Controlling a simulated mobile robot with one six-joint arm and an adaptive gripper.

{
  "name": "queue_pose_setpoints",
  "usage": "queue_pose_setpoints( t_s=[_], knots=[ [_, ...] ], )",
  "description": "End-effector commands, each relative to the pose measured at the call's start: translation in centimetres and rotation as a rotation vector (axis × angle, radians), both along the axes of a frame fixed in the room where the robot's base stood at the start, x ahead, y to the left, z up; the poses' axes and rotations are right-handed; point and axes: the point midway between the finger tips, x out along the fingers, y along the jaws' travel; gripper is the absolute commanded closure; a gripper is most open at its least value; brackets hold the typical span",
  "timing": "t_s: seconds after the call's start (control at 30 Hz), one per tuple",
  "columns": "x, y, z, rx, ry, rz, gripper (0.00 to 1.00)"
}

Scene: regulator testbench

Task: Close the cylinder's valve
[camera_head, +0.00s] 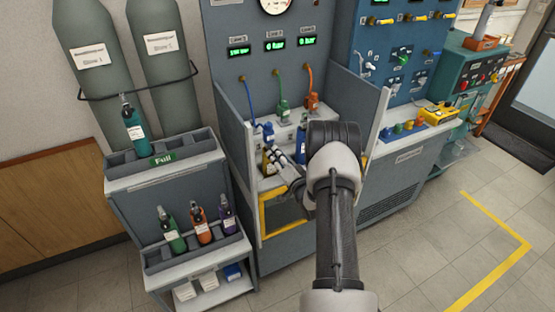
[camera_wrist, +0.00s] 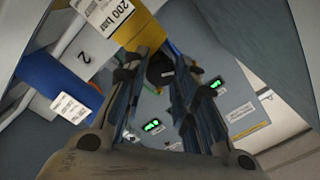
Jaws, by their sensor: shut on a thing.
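My gripper (camera_head: 273,153) reaches in from the right at the cylinder's upper part. In the wrist view my gripper (camera_wrist: 162,62) has its two fingers on either side of a black round knob (camera_wrist: 160,71), which looks like the cylinder's valve. The fingers are shut on this knob. Part of the knob and the cylinder's neck is hidden by the fingers.
A blue cylinder (camera_head: 300,146) stands close to my gripper in the bay; it also shows in the wrist view (camera_wrist: 55,77). Grey side panels (camera_head: 234,130) enclose the bay. A rack with several small cylinders (camera_head: 201,227) stands at left. Green displays (camera_head: 275,46) are above.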

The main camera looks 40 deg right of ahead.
Motion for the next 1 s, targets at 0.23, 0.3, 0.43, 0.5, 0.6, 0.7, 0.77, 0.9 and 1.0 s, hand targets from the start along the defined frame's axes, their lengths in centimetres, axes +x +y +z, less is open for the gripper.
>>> queue_pose_setpoints(
  t_s=[0.23,0.3,0.43,0.5,0.6,0.7,0.77,0.9,1.0],
  knots=[
    [0.00,-0.01,-0.08,0.228,-0.055,0.000,0.98],
    [0.00,-0.02,-0.07,0.293,-0.070,0.000,0.98],
    [0.01,-0.02,-0.07,0.412,-0.099,0.000,0.98],
    [0.00,-0.02,-0.08,0.477,-0.115,0.000,0.98],
    [0.01,-0.02,-0.09,0.570,-0.137,0.000,0.98],
    [0.01,-0.02,-0.10,0.659,-0.158,0.000,0.98],
    [0.01,-0.02,-0.10,0.710,-0.170,0.000,0.98],
    [0.01,-0.01,-0.10,0.819,-0.197,0.000,0.98],
    [0.01,-0.02,-0.11,0.884,-0.212,0.000,0.98]
  ],
)
